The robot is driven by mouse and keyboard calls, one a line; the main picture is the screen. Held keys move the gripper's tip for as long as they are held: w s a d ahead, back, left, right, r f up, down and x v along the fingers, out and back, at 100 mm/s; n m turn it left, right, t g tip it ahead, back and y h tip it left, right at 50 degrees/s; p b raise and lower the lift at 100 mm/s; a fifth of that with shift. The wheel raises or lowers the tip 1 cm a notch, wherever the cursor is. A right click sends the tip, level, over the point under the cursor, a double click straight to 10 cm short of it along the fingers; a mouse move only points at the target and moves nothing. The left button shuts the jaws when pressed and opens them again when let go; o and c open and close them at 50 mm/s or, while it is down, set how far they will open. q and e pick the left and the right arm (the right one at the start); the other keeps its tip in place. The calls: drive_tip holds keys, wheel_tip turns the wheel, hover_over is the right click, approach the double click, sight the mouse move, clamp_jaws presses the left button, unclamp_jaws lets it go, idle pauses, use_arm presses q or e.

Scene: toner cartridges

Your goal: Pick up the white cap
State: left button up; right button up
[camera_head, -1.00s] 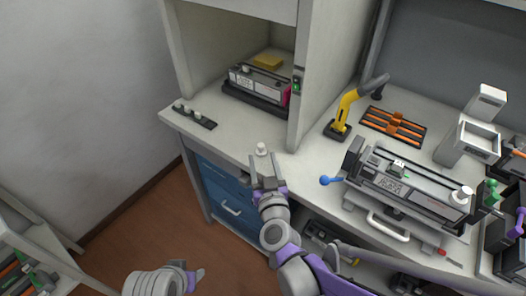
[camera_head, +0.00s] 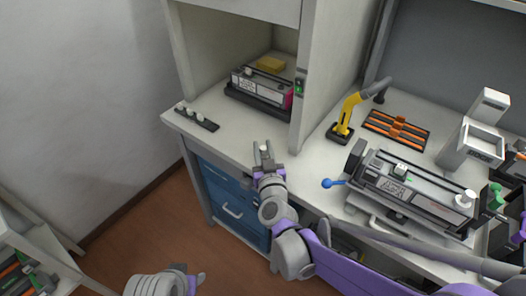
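A small white cap (camera_head: 263,149) is near the front edge of the left counter, in front of the open cabinet bay. My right gripper (camera_head: 264,154) reaches it from the front, with one finger on each side of the cap. The fingers hide the cap's lower part, and I cannot tell whether they touch it. My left gripper (camera_head: 194,279) is low at the bottom edge, away from the counter, partly cut off. Its finger opening cannot be made out.
A dark strip with small knobs (camera_head: 197,118) lies at the counter's left. A cartridge (camera_head: 262,86) sits in the bay. To the right are a yellow-handled tool (camera_head: 346,115), an orange-slotted tray (camera_head: 396,129) and a large cartridge (camera_head: 411,187) with a white knob. The cabinet wall (camera_head: 322,75) stands between.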

clamp_jaws()
